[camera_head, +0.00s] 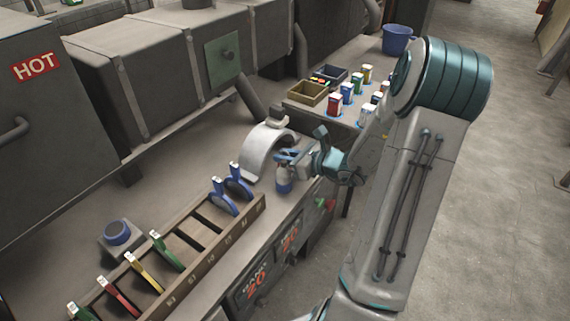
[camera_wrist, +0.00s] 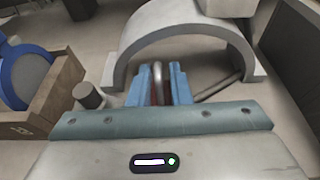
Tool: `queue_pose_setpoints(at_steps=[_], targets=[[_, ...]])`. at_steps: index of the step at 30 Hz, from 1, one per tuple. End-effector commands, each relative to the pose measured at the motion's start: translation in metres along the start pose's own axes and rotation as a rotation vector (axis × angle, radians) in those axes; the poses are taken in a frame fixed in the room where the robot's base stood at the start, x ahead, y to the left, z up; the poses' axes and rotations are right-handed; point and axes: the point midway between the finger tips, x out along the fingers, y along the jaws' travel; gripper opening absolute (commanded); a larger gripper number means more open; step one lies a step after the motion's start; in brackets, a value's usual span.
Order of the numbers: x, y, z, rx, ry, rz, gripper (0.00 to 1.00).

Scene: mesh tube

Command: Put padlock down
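My gripper (camera_head: 290,156) is low over the bench, just in front of a grey arch. In the wrist view its two blue fingers (camera_wrist: 160,84) are close together, with a narrow red and silver thing (camera_wrist: 157,88) between them. This looks like the padlock, with a curved metal bar like a shackle. Most of it is hidden by the fingers, and I cannot tell whether it touches the bench. In the head view a small blue and grey piece (camera_head: 284,185) shows just below the fingers; I cannot tell what it is.
The grey arch (camera_head: 264,150) stands close beyond the fingers and shows in the wrist view (camera_wrist: 185,30). A wooden rack (camera_head: 215,240) with coloured tags is to the left. A short grey post (camera_wrist: 88,95) stands left of the fingers. Small boxes (camera_head: 335,103) are on the far bench.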

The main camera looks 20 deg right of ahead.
Motion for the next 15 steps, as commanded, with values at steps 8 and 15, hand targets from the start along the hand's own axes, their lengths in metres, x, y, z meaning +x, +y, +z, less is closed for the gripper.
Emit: queue_pose_setpoints(at_steps=[8, 15], targets=[[0.0023, 0.0001, 0.0001, -0.001, 0.0, 0.0, 0.09], [0.0021, 0.0001, 0.0003, -0.001, -0.001, 0.001, 0.0]])
